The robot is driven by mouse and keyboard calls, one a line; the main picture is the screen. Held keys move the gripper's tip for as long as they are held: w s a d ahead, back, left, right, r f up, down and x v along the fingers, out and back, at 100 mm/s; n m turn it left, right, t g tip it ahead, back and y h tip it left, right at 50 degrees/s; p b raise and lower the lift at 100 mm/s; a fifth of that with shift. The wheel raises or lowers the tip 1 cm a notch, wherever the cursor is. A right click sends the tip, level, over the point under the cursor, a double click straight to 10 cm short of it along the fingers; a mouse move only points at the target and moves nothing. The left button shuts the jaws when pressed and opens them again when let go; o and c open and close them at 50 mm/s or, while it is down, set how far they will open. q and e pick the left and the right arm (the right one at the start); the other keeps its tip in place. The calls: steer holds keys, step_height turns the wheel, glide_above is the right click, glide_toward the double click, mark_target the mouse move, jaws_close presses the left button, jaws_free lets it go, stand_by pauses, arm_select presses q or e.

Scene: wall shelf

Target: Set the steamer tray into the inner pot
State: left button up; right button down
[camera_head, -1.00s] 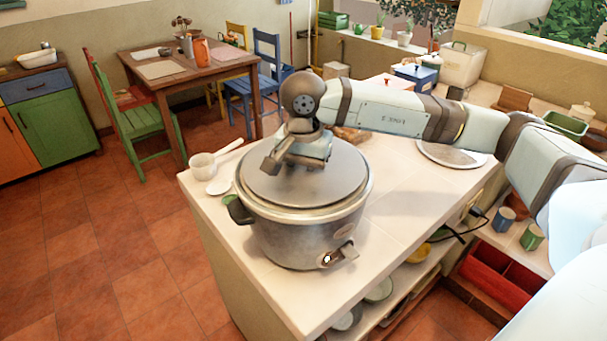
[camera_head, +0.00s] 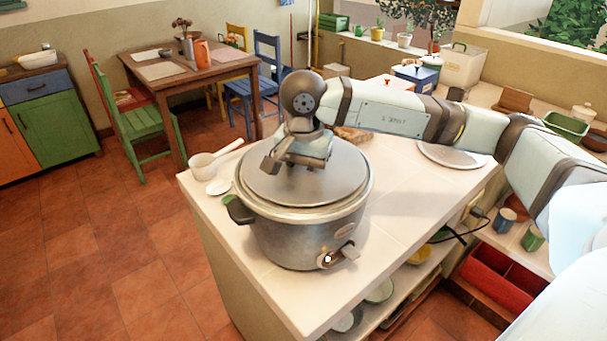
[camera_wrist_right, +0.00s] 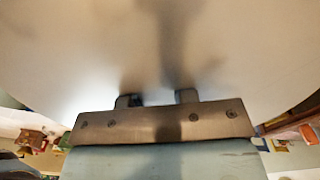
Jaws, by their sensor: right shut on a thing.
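A grey rice cooker (camera_head: 300,236) stands on the near part of the white counter. A flat round grey disc (camera_head: 262,178) covers its mouth and hides the inner pot; I cannot tell whether it is a lid or the steamer tray. My right gripper (camera_head: 298,160) is low over the disc's middle, shut on it, with the gripped part hidden. In the right wrist view the disc's pale surface (camera_wrist_right: 160,50) fills most of the picture beyond the fingers (camera_wrist_right: 158,99). A thin round metal plate (camera_head: 452,154) lies farther back on the counter. My left gripper is out of view.
A white ladle-like pan (camera_head: 204,166) lies left of the cooker. A bread-like item (camera_head: 352,134) sits behind it. The counter (camera_head: 400,215) right of the cooker is clear. Bowls (camera_head: 380,292) stand on the shelf below.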

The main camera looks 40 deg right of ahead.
stand_by(0.5)
steer(key=shift+f, duration=0.1)
steer(key=shift+f+b, duration=0.3)
steer(key=shift+b, duration=0.1)
stand_by(0.3)
steer(key=c, duration=0.8)
jaws_free()
steer(key=shift+c, duration=0.2)
steer(key=shift+r, duration=0.25)
step_height(320, 180, up, 13)
steer(key=shift+r, duration=0.15)
